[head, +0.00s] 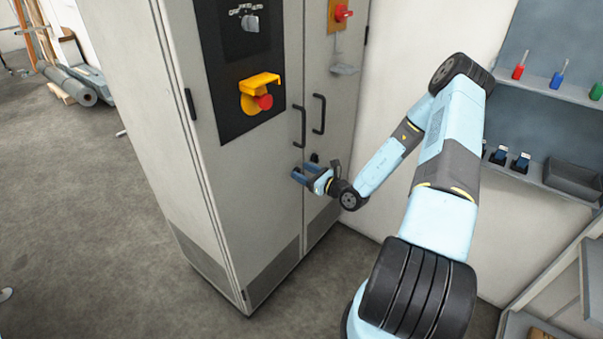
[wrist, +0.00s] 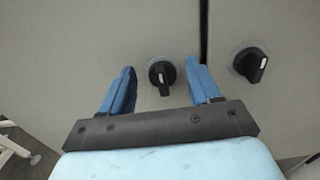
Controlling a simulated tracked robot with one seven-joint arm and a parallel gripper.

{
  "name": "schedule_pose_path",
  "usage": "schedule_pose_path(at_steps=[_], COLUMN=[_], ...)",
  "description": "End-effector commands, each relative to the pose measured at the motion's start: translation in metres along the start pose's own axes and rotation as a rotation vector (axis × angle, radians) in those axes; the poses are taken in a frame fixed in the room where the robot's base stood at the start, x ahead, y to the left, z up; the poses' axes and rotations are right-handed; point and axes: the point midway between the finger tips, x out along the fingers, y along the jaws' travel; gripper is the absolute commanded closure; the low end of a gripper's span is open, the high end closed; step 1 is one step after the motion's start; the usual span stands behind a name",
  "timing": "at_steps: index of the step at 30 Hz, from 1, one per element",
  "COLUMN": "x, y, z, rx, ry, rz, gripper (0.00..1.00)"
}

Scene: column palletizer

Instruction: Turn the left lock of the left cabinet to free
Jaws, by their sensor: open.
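The grey cabinet (head: 230,185) has two door leaves meeting at a vertical seam. In the wrist view the left lock (wrist: 162,75), a black round knob with a raised grip and white mark, sits left of the dark seam. Its grip stands nearly upright. My gripper (head: 301,174) is open in front of the left leaf, below the door handles. In the wrist view its two blue fingers stand either side of the left lock, with visible gaps. The right lock (wrist: 250,63) is right of the seam, its grip slightly tilted. In the head view my gripper hides the left lock.
Two black door handles (head: 299,122) are above my gripper. A yellow and red emergency switch (head: 259,95) sits on the black panel higher up. A red switch (head: 342,13) is on the right leaf. Shelves with small items (head: 540,85) stand at the right.

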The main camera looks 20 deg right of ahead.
Motion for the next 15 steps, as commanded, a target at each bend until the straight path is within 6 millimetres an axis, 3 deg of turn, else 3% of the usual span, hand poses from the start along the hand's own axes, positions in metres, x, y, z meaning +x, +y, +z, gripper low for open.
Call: schedule_pose_path(at_steps=[11,15], x=[0.0055,0.0054], y=[0.0,0.0001], z=[0.0001,0.0001], rx=[0.0,0.0], ry=[0.0,0.0], rz=[0.0,0.0], gripper=[0.38,0.51])
